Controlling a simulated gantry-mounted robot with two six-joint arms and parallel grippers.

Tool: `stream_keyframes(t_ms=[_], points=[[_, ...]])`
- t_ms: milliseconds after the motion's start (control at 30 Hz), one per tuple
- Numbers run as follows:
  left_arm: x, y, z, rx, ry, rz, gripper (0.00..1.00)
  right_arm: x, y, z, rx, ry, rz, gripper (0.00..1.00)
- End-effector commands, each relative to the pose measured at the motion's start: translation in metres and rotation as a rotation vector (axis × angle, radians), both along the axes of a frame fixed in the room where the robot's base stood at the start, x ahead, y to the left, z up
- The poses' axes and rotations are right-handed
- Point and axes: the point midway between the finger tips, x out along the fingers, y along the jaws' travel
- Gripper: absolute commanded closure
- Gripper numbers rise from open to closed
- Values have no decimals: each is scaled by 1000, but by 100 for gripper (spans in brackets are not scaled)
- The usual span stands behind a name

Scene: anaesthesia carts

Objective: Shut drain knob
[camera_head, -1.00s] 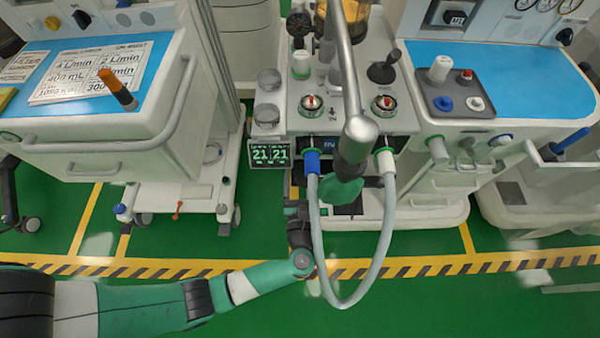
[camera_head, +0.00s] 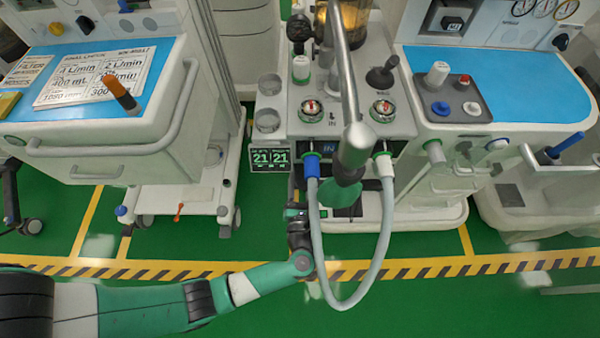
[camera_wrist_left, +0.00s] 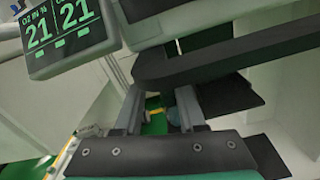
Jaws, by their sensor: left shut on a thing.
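The anaesthesia machine (camera_head: 345,85) stands in the middle of the head view. My left gripper (camera_head: 298,208) is low at its front, left of the hose loop, and its jaws are mostly hidden there. In the left wrist view, the two grey fingers of this gripper (camera_wrist_left: 158,98) run up to a dark bar with a rounded end (camera_wrist_left: 230,58), which covers their tips. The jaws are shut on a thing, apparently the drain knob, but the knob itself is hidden. My right gripper is not in view.
A grey hose (camera_head: 386,235) loops down right beside my left wrist. A green bag (camera_head: 341,197) hangs behind it. A small display (camera_head: 270,157) reading 21 and 21 sits above left of the gripper. A cart (camera_head: 110,160) stands left; open green floor lies in front.

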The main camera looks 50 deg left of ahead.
Motion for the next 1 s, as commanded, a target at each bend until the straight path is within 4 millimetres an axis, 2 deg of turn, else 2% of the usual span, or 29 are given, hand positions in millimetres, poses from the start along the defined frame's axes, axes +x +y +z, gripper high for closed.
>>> stream_keyframes(t_ms=[33, 200, 467, 500, 633, 1000], points=[[0, 0, 4, 47, 62, 0, 100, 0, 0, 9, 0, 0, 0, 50], [-1, 1, 1, 160, 194, 1, 100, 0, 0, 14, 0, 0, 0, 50], [-1, 0, -1, 165, 199, 1, 100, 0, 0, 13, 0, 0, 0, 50], [-1, 0, -1, 165, 200, 1, 55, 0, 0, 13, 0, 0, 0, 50], [-1, 0, -1, 165, 199, 1, 32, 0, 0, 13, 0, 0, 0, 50], [-3, -4, 1, 164, 198, -2, 31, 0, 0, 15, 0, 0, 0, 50]])
